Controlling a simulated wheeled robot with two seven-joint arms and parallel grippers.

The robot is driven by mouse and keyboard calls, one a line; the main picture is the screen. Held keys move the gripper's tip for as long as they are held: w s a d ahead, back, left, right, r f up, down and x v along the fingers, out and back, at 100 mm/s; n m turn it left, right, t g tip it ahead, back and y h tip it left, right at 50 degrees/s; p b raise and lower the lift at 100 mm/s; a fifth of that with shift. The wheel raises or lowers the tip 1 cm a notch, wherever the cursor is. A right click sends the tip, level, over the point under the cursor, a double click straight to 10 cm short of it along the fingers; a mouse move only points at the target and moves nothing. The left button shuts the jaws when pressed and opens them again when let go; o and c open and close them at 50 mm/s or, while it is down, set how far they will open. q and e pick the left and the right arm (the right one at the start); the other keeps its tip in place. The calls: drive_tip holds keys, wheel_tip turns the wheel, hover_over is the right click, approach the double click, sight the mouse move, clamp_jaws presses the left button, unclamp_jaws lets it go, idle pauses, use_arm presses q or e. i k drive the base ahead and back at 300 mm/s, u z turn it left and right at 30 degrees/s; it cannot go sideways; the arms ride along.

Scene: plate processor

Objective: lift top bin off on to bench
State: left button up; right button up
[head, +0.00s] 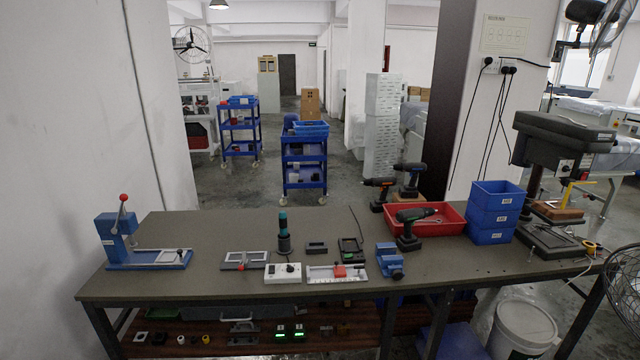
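A stack of blue bins stands on the right part of the grey-green bench (200,226). The top bin (494,197) is open at the top and has a small white label on its front. It sits on the middle bin (490,218), which rests on the bottom bin (487,237); both of these also carry labels. The inside of the top bin is mostly hidden. Neither of my grippers shows in the head view.
A red tray (455,216) with a drill stands just left of the stack. A drill press (560,150) stands close on the right. A blue vise (390,262) and a white ruler-like fixture (320,274) lie further left. Bench space between vise and stack looks clear.

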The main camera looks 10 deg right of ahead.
sight(489, 195)
drive_tip(key=z, duration=0.75)
drive_tip(key=i, duration=1.8)
drive_tip(key=z, duration=1.15)
